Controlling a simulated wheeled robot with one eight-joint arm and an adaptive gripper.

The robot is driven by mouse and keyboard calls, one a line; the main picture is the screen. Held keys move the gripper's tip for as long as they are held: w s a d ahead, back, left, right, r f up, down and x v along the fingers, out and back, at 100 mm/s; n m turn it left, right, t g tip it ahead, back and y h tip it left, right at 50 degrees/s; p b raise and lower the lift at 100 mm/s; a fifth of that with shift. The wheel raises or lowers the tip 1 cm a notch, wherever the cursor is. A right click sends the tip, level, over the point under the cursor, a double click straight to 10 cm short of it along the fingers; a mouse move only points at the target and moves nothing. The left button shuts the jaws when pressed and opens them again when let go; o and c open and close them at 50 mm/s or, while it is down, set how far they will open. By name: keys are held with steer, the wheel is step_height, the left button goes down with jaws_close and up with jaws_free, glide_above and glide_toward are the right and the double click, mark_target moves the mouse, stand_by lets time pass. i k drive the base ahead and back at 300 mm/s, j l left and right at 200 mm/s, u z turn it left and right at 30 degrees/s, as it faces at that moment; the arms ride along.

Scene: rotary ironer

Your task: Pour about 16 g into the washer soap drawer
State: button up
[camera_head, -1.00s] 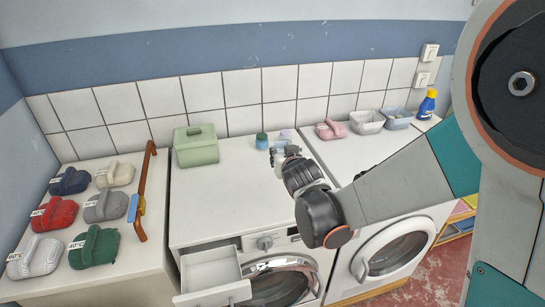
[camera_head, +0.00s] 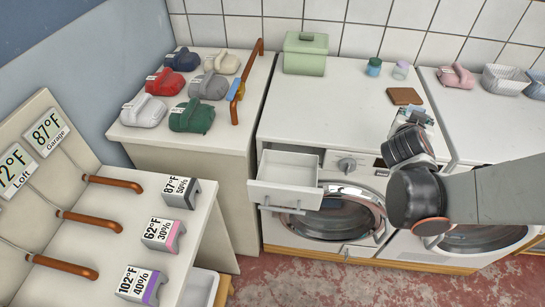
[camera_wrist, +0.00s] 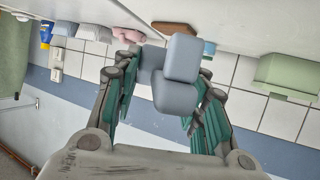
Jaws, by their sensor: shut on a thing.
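The washer soap drawer (camera_head: 284,182) is pulled out at the washer's upper left front and looks empty and pale inside. My gripper (camera_head: 418,121) is above the right front part of the white washer top (camera_head: 330,110), well to the right of the drawer. In the wrist view my gripper (camera_wrist: 160,95) is shut on a grey-blue rounded, blocky container (camera_wrist: 178,75). Its opening and contents cannot be seen. A teal-lidded jar (camera_head: 374,66) and a lilac-lidded jar (camera_head: 401,71) stand at the back of the washer top.
A brown square pad (camera_head: 405,96) lies bare behind my gripper. A green lidded box (camera_head: 305,54) stands at the back left. The washer's round door (camera_head: 335,217) is below the drawer. A side table (camera_head: 145,75) holds several coloured bundles.

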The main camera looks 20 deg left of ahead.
mark_target(287, 175)
steer(key=k+l+u, duration=0.1)
steer(key=l+u, duration=0.35)
steer(key=k+l+u, duration=0.2)
steer(key=u, duration=0.25)
steer(key=k+l, duration=0.25)
steer(key=l, duration=0.25)
